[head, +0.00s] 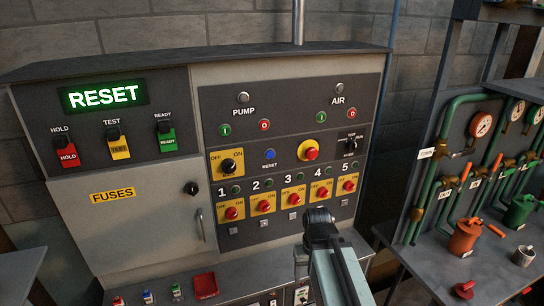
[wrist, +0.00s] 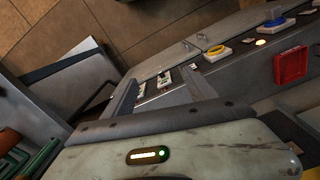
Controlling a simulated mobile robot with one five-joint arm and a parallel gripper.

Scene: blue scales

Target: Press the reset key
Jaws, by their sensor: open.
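The blue reset key (head: 270,154) is a small round button with "RESET" printed below it, near the middle of the upright control panel (head: 375,100) in the head view. It is fully visible and nothing touches it. My gripper (head: 319,215) is at the end of my arm, low and right of the reset key, in front of the lower right of the panel. It holds nothing that I can see. In the wrist view my gripper (wrist: 162,88) is open, and the reset key cannot be made out there.
A green lit display (head: 104,96) reads "RESET". A yellow-backed red button (head: 311,151) is right of the key, a black knob (head: 228,167) left, and several red knobs (head: 264,205) below. A bench with pipes and gauges (head: 480,124) stands at right.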

